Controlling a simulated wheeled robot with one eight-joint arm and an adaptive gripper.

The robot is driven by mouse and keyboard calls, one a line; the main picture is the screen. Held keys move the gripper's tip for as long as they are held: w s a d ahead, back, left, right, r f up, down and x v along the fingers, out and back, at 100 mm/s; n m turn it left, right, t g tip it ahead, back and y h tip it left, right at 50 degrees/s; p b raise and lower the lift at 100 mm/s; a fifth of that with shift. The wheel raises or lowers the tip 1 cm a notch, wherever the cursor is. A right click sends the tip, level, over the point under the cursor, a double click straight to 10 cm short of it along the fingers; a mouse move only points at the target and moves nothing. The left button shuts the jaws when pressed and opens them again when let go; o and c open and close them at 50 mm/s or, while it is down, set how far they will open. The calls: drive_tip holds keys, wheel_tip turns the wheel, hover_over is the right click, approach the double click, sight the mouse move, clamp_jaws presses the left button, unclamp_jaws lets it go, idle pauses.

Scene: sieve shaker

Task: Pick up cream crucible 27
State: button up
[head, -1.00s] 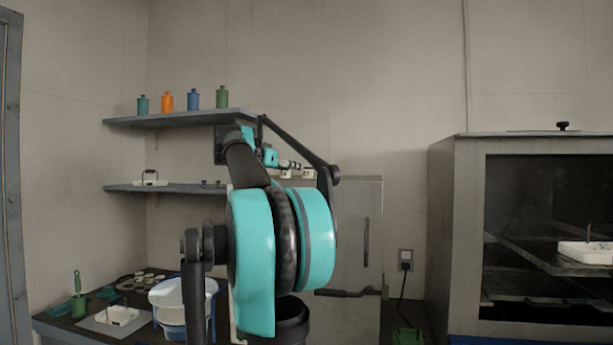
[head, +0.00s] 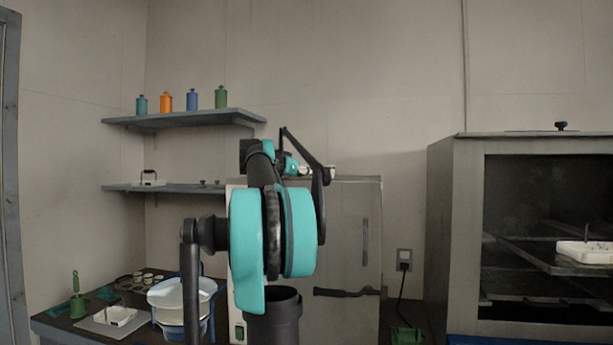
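Small pale crucible-like pieces (head: 304,171) stand on top of the grey cabinet, behind the far end of my arm. They are tiny and partly hidden. More small cream pieces (head: 148,277) sit in a dark holder on the bench at lower left. No number is legible, so I cannot tell which is cream crucible 27. My teal and black arm fills the middle of the view. Its far end is above the cabinet, close in the picture to the pale pieces. The fingertips are too small and covered to make out, so contact and grip cannot be told.
The grey cabinet (head: 345,235) stands behind my arm. An open-fronted oven (head: 453,240) stands at right. An upper shelf (head: 182,118) holds several coloured bottles.

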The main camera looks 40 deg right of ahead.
drive_tip(key=c, duration=0.9)
drive_tip(key=shift+c, duration=0.2)
